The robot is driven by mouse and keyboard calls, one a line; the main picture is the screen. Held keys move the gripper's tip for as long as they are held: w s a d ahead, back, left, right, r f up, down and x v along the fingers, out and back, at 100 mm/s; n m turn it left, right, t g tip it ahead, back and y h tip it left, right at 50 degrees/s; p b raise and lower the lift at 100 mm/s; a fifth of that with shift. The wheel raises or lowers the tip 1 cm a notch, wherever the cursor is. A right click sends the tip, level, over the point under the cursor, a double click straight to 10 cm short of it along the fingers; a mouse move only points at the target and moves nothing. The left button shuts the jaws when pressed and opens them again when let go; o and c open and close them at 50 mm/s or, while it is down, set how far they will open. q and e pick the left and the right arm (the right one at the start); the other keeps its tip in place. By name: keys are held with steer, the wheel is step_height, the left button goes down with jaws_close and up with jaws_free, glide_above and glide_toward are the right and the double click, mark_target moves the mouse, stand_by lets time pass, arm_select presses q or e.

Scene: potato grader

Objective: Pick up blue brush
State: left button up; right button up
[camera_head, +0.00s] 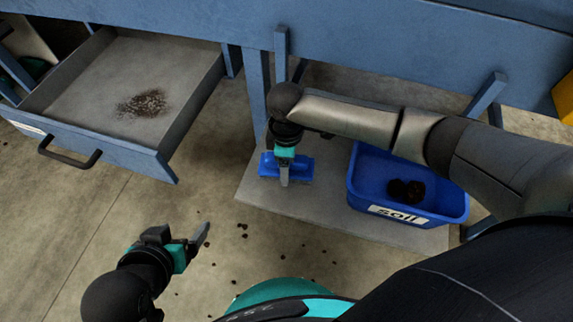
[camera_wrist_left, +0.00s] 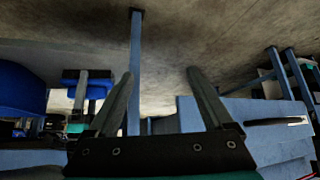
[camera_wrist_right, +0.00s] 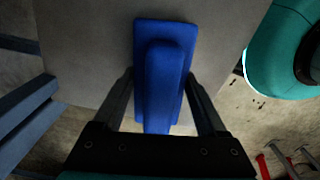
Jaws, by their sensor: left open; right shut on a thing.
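The blue brush (camera_head: 298,168) rests on or just above a grey board beside the table leg; I cannot tell whether it touches. My right gripper (camera_head: 284,180) comes down over it and is shut on its raised handle. In the right wrist view the brush (camera_wrist_right: 165,75) stands between both fingers. It also shows in the left wrist view (camera_wrist_left: 72,76), partly hidden by the right gripper. My left gripper (camera_head: 203,234) is open and empty, low at the left, apart from the brush.
A blue bin (camera_head: 408,218) labelled "soil", with dark lumps inside, stands right of the brush on the grey board (camera_head: 270,205). An open drawer (camera_head: 185,110) holds a pile of dirt (camera_head: 142,103) at the left. Dark crumbs lie on the floor between my left gripper and the board.

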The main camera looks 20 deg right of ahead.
steer(key=c, duration=0.8)
steer(key=shift+r, duration=0.1)
steer(key=shift+r+p, duration=0.5)
steer(key=shift+r, duration=0.2)
step_height(320, 180, up, 3)
steer(key=shift+f+p, duration=0.2)
steer(key=shift+p, duration=0.55)
step_height(320, 180, up, 6)
steer(key=p, duration=0.3)
steer(key=shift+r+p, duration=0.2)
steer(key=shift+p, duration=0.1)
arm_select(q)
steer(key=s+a+f+g+y+p, duration=0.1)
steer(key=s+f, duration=0.3)
steer(key=f, duration=0.4)
steer(key=s+a+f+g+p, duration=0.3)
steer(key=s+a+f+g, duration=0.1)
steer(key=f, duration=0.5)
steer(key=shift+s+a+y, duration=0.2)
steer(key=shift+s+y, duration=0.05)
steer(key=shift+y, duration=0.15)
arm_select(e)
steer(key=shift+r, duration=4.75)
